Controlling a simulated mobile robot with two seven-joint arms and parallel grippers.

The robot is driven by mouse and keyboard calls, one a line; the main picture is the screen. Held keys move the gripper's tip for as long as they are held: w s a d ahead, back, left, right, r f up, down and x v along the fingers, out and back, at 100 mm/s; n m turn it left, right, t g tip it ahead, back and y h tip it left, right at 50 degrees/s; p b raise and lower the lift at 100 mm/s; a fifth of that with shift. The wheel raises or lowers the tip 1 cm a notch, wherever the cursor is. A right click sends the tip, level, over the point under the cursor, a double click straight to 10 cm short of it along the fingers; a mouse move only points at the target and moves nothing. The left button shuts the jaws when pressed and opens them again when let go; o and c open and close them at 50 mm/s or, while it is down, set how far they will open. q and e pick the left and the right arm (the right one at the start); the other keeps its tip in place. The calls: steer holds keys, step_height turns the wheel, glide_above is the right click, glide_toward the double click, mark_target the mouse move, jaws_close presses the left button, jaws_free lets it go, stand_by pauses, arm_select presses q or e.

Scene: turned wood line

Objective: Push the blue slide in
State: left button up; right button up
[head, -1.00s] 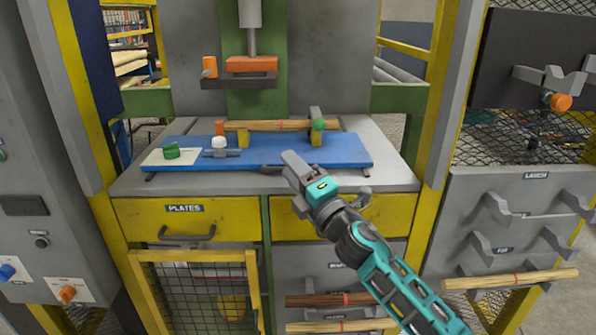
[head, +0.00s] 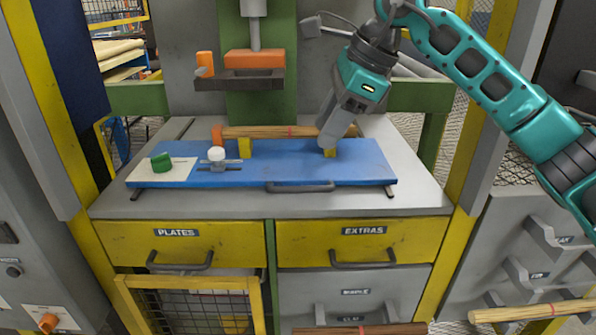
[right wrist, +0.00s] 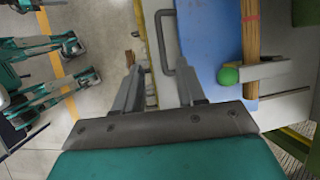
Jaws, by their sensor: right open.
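The blue slide (head: 265,172) is a flat blue board lying on the grey bench top, with a grey handle (head: 300,187) along its front edge. A wooden rod (head: 275,132) with a red band lies across yellow blocks on the slide. My right gripper (head: 335,140) points down over the right part of the slide and hides part of it. In the right wrist view the right gripper (right wrist: 160,88) is open and empty. The slide (right wrist: 215,45) and its handle (right wrist: 172,45) show beyond the fingers, with a green ball (right wrist: 229,76) beside the rod. My left gripper is out of view.
A press with an orange block (head: 254,58) hangs above the back of the slide. A green knob (head: 161,162) and a white knob (head: 216,154) stand at the slide's left. Yellow drawers (head: 180,243) are below. The bench front strip is clear.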

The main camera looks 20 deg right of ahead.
mark_target(295, 187)
steer(key=x, duration=0.6)
steer(key=b+x, duration=0.1)
steer(key=x, duration=0.5)
steer(key=shift+d+f+b, duration=0.15)
steer(key=shift+f+b, duration=0.15)
steer(key=shift+f, duration=0.1)
steer(key=shift+c, duration=0.5)
jaws_close()
